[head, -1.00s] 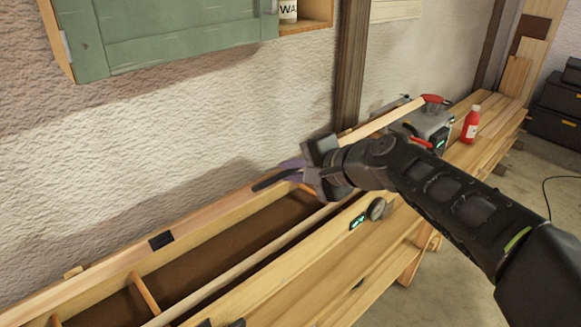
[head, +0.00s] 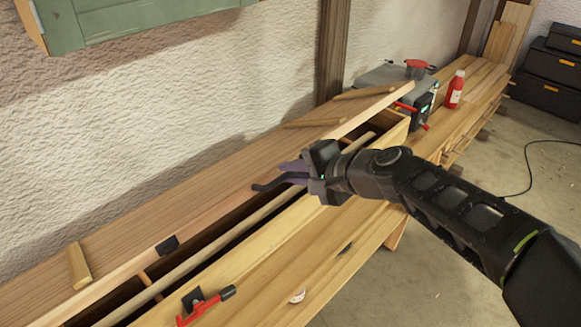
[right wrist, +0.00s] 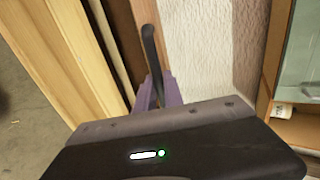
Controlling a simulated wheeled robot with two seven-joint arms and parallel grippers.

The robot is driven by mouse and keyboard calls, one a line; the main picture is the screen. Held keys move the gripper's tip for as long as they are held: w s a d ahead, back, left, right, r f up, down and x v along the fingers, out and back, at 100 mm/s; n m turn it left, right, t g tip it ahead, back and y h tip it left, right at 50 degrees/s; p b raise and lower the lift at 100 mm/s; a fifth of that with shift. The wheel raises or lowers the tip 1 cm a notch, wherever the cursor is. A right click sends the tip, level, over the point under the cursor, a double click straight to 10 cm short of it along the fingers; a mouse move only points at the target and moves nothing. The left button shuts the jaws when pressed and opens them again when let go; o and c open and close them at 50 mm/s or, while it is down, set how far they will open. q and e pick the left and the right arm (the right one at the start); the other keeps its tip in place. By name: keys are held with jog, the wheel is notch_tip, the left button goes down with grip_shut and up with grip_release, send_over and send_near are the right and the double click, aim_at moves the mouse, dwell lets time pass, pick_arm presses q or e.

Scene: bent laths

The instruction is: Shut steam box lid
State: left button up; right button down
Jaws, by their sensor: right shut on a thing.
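The steam box (head: 272,238) is a long wooden box along the wall. Its lid (head: 150,208) is a long plank with crosswise battens, tilted and partly lowered. A dark gap remains between the lid's front edge and the box's front wall, and a pale lath shows inside. My right gripper (head: 290,175), with purple fingers, is at the lid's front edge, shut on the black lid handle (head: 268,186). In the right wrist view the handle (right wrist: 150,50) rises from between the fingers (right wrist: 155,92). My fingers hide part of the handle. My left gripper is not in view.
A red latch (head: 198,308) and a round white gauge (head: 297,296) are on the box front. A grey steam unit (head: 380,82) and a red bottle (head: 455,90) stand beyond the box's far end. A green cabinet (head: 130,15) hangs above.

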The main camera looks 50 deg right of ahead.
notch_tip(320, 180, down, 6)
jog(key=s, duration=0.2)
jog(key=shift+s+f, duration=0.2)
jog(key=shift+s, duration=0.1)
jog(key=shift+f, duration=0.1)
notch_tip(320, 180, down, 7)
jog(key=s+b, duration=0.1)
jog(key=b, duration=0.7)
jog(key=shift+f, duration=0.15)
jog(key=c, duration=1.2)
grip_release()
jog(key=shift+s, duration=0.1)
jog(key=shift+o, duration=0.2)
